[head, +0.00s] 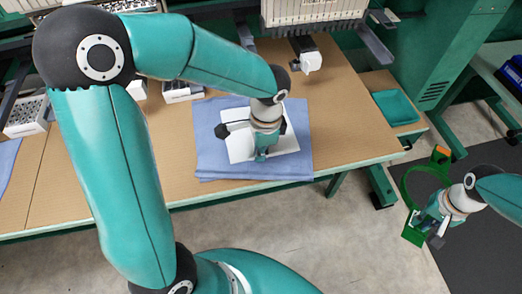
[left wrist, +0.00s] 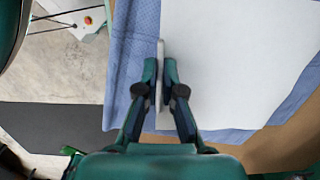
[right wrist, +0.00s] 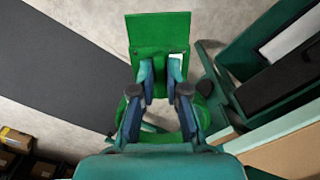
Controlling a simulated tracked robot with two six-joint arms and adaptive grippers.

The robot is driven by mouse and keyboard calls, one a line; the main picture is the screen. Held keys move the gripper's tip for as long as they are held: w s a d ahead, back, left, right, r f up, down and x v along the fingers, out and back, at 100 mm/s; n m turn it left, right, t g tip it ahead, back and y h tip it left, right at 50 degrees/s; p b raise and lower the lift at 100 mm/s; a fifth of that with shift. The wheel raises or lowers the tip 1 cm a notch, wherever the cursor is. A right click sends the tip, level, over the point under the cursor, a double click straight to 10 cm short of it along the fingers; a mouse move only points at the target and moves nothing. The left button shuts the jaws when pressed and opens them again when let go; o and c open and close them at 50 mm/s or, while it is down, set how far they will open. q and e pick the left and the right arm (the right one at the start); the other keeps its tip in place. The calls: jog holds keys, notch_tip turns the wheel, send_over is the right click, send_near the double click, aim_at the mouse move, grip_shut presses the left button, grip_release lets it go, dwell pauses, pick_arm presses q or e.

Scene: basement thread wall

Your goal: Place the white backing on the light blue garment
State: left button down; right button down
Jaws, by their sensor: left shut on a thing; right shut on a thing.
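The light blue garment (head: 210,150) lies flat near the front edge of the brown table. The white backing (head: 285,142) is over its middle, with blue showing around it. My left gripper (head: 262,155) points down and is shut on the backing's edge. The left wrist view shows the fingertips (left wrist: 163,75) at that edge, the white sheet (left wrist: 225,60) and the garment (left wrist: 132,60) below it. I cannot tell whether the backing fully touches the garment. My right gripper (head: 432,228) is shut on a green hoop frame (head: 408,178), whose flat plate (right wrist: 158,32) shows in the right wrist view.
A multi-needle machine head (head: 315,12) stands behind the garment, with a white-tipped part (head: 309,60) near it. A teal tray (head: 396,107) is on the side table to the right. Small boxes (head: 182,90) stand at the back left. Open floor (head: 330,220) lies in front.

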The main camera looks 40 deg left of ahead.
pick_arm(q)
jog(key=shift+f+b, duration=0.35)
pick_arm(e)
jog(key=shift+f, duration=0.3)
pick_arm(q)
jog(key=c, duration=1.3)
grip_release()
jog(key=shift+r, duration=0.1)
pick_arm(e)
jog(key=shift+r, duration=0.1)
pick_arm(q)
jog(key=shift+r+p, duration=0.5)
jog(key=shift+r, duration=0.05)
pick_arm(e)
jog(key=shift+r, duration=0.35)
jog(key=shift+r+p, duration=0.35)
pick_arm(q)
jog(key=r, duration=1.1)
jog(key=shift+w+d+r, duration=0.25)
jog(key=shift+w+d, duration=0.05)
jog(key=shift+d, duration=0.1)
